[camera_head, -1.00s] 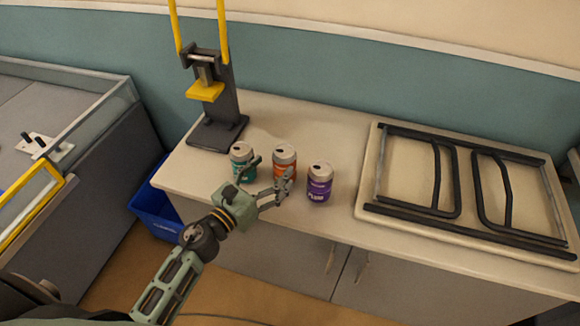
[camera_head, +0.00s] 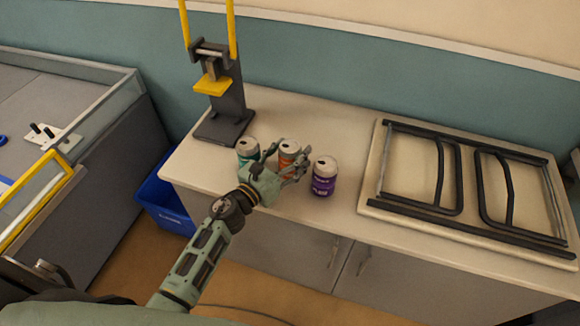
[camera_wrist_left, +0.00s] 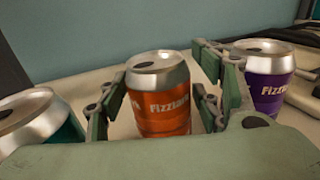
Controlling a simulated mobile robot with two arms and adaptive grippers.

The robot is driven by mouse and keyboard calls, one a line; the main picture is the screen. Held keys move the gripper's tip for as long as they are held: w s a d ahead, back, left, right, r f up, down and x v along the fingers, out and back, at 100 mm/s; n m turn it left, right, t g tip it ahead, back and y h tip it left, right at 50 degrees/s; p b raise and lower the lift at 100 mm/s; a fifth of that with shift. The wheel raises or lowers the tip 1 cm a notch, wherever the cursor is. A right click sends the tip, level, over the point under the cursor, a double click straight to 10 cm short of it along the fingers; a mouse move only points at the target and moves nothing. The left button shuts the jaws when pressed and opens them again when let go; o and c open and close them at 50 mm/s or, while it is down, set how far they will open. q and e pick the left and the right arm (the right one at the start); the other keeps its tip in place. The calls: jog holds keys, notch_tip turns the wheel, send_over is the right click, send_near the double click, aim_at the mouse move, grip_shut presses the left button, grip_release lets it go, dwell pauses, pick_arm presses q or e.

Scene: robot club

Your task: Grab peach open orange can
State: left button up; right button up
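The orange can (camera_head: 289,150) stands upright on the counter between a teal can (camera_head: 247,149) and a purple can (camera_head: 324,177). My left gripper (camera_head: 284,158) is open, with its fingers on either side of the orange can. In the left wrist view the orange can (camera_wrist_left: 160,95) stands between the two fingers, and a gap shows beside the right finger. The gripper hides the lower part of the can. The teal can (camera_wrist_left: 38,120) and purple can (camera_wrist_left: 266,75) flank the fingers. My right gripper is not in view.
A black can crusher (camera_head: 225,108) with yellow handles stands behind the cans on the left. A folded table with black legs (camera_head: 372,190) lies on the right of the counter (camera_head: 290,107). A blue bin (camera_head: 163,200) sits on the floor at the left.

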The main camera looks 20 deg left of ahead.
pick_arm(q)
jog(key=c, duration=0.5)
jog(key=shift+r, duration=0.1)
